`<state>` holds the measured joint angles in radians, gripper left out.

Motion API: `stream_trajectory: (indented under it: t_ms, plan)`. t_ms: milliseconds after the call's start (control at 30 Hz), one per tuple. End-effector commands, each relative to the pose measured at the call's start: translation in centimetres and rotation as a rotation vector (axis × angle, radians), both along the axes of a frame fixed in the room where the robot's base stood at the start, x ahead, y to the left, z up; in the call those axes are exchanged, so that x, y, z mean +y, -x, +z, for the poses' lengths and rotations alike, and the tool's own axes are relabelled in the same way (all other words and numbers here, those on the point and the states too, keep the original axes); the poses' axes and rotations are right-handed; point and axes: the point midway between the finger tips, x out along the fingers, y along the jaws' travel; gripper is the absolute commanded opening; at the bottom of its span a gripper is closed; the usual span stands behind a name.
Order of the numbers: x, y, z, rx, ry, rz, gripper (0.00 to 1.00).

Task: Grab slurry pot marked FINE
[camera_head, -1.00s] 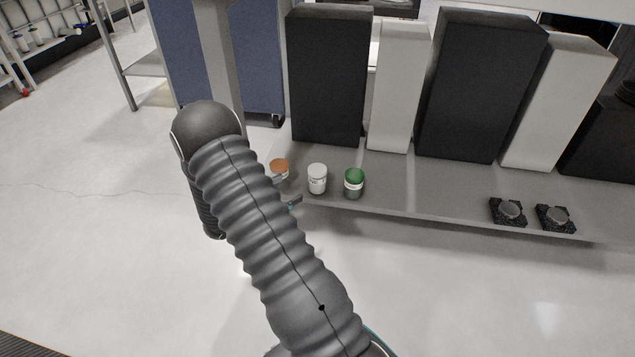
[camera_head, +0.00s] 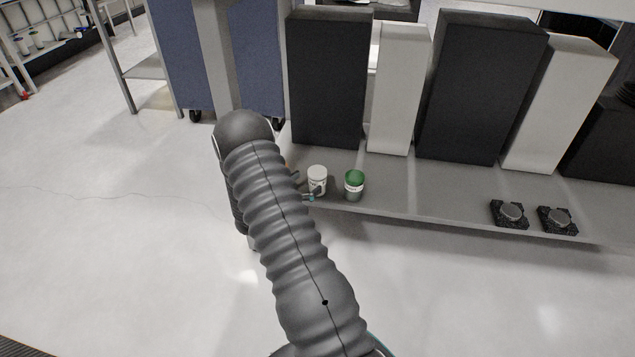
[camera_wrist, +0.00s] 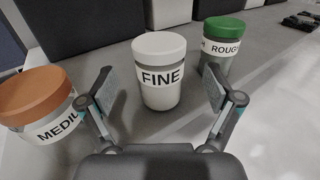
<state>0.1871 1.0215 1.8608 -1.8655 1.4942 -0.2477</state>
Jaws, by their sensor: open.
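The slurry pot marked FINE (camera_wrist: 160,90) has a white lid and stands upright on the grey shelf. In the wrist view it lies just ahead of and between the two fingers of my gripper (camera_wrist: 160,103), which is open and empty. In the head view the FINE pot (camera_head: 317,176) stands near the shelf's left end, with a fingertip partly in front of it. The pot with the orange lid, labelled "MEDI…" (camera_wrist: 40,103), is left of my left finger. The green-lidded pot labelled "ROUGH" (camera_wrist: 222,45) is behind my right finger; it also shows in the head view (camera_head: 354,183).
Tall dark and white blocks (camera_head: 328,80) stand along the back of the shelf (camera_head: 420,200). Two black fixtures with round discs (camera_head: 510,213) sit at the shelf's right. Shelf space between the green-lidded pot and the fixtures is clear.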

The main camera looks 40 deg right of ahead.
Motion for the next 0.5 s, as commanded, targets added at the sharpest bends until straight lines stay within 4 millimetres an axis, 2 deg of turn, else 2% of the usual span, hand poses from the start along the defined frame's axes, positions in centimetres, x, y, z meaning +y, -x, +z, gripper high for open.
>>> stream_trajectory:
  t_ms: [333,500]
  plan:
    - [-4.2,-0.5,0.1,-0.001,0.000,-0.003,0.90]
    - [-4.9,-0.7,0.2,0.001,0.000,0.001,0.90]
